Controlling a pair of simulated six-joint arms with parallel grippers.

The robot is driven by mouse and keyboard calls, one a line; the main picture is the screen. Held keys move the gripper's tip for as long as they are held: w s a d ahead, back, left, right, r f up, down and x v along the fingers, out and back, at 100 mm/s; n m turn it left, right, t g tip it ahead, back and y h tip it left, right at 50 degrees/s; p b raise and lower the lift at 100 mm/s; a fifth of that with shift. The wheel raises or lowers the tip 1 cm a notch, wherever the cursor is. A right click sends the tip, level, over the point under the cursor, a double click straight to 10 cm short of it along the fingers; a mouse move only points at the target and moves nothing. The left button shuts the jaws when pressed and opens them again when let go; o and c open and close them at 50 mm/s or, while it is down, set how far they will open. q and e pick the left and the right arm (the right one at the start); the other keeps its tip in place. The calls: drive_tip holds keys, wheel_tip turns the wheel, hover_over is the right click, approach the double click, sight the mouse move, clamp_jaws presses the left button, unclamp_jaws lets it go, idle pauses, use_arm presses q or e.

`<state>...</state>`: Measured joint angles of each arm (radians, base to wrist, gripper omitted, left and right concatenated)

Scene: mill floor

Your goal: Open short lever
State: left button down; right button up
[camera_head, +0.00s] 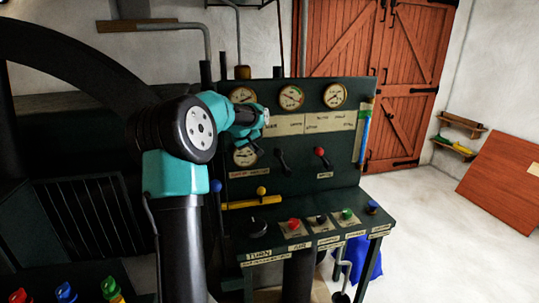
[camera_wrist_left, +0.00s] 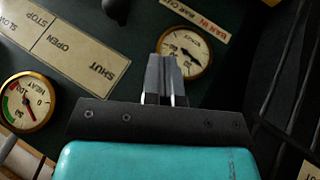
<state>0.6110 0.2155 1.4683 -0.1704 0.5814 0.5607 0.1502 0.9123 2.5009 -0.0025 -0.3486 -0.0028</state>
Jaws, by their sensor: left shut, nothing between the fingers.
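Two levers stand on the dark green panel (camera_head: 355,175) in the head view: a black one (camera_head: 282,161) and a red-knobbed one (camera_head: 322,158). I cannot tell which is the short lever. My left gripper (camera_head: 264,117) is in front of the panel's left part, above and left of the black lever, apart from both levers. In the left wrist view my left gripper (camera_wrist_left: 166,65) is shut and empty, in front of a white gauge (camera_wrist_left: 190,48). A dark rounded part (camera_wrist_left: 117,10) shows at that view's top edge; I cannot tell what it is. My right gripper is out of view.
Several gauges, such as the top right one (camera_head: 334,95), line the panel. A yellow-handled lever (camera_head: 250,204) is low on its left. A ledge with a red button (camera_head: 294,224) and other controls juts out below. Pipes rise behind. The floor to the right is open.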

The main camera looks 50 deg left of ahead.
use_arm(q)
drive_tip(key=w+a+f, duration=0.1)
drive_tip(key=w+f, duration=0.6)
drive_tip(key=w, duration=0.2)
drive_tip(key=shift+w+a, duration=0.35)
idle(0.6)
